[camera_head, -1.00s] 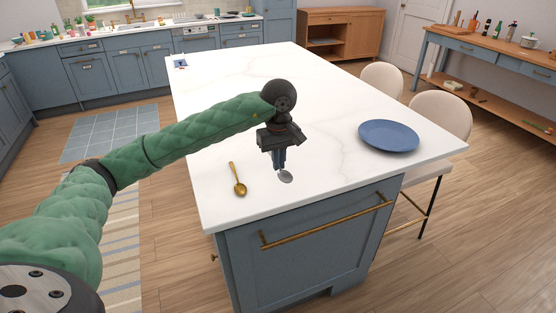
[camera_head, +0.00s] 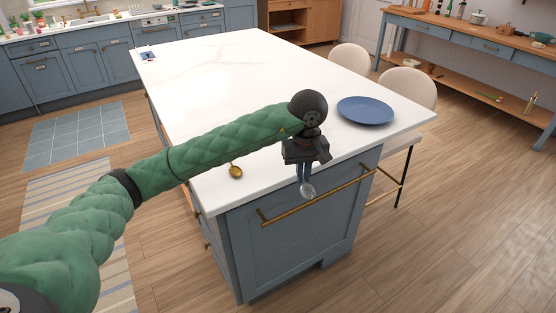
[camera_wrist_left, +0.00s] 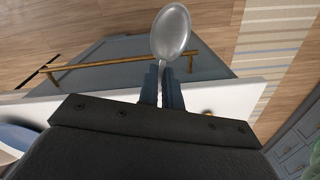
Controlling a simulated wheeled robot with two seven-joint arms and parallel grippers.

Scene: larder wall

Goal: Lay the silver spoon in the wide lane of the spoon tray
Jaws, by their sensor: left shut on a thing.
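The silver spoon (camera_head: 308,191) is held by my left gripper (camera_head: 304,177), in front of the island's near edge and above the drawer front in the head view. In the left wrist view the spoon's bowl (camera_wrist_left: 171,33) sticks out beyond the fingers (camera_wrist_left: 162,88), which are shut on its handle. The spoon tray is not recognisable in these frames. My right gripper is not in view.
The white island top (camera_head: 230,70) is mostly clear. A blue plate (camera_head: 366,110) lies at the right. Two pale chairs (camera_head: 407,89) stand beyond the right edge.

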